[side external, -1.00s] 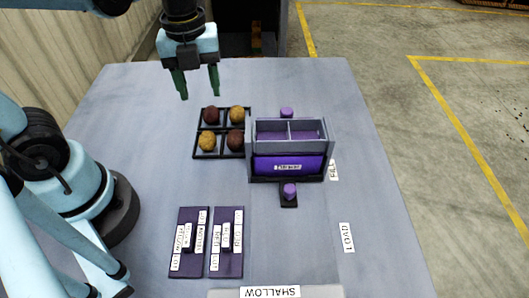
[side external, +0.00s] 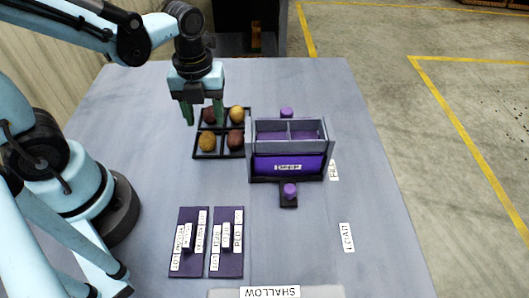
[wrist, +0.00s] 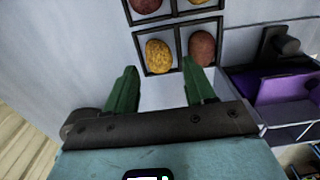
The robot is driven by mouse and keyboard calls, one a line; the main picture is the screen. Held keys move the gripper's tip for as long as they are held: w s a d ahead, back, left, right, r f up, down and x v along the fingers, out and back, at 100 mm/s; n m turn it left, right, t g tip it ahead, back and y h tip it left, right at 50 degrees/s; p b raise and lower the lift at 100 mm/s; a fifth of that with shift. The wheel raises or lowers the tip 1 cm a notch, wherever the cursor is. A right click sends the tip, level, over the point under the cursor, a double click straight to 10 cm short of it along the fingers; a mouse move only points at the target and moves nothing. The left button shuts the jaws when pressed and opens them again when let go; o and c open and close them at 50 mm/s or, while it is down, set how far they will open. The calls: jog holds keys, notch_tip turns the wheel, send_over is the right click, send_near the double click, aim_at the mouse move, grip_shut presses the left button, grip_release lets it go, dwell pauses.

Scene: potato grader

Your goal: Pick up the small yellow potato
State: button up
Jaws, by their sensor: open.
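A black divided tray (side external: 222,157) holds several potatoes, one per cell. One yellow potato (side external: 207,141) is in the front-left cell and also shows in the wrist view (wrist: 158,56). Another yellow potato (side external: 237,114) is in the back-right cell. I cannot surely tell which yellow one is smaller. A red potato (side external: 236,140) is front right; a dark red potato (side external: 209,115) is back left, partly behind my gripper. My gripper (side external: 204,121) is open and empty, green fingers down, above the tray's left side. In the wrist view, the front-left yellow potato appears between and beyond the fingertips.
A grey two-compartment box (side external: 289,134) with a purple front stands right of the tray. A purple knob (side external: 290,190) is in front of it. Two dark purple panels with labels (side external: 189,243) (side external: 227,243) lie near the front.

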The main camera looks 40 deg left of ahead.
aim_at(207, 135)
jog(key=f, duration=0.3)
jog(key=shift+s+d, duration=0.2)
jog(key=shift+s, duration=0.2)
jog(key=shift+f, duration=1)
jog(key=shift+c, duration=0.3)
jog(key=c, duration=0.8)
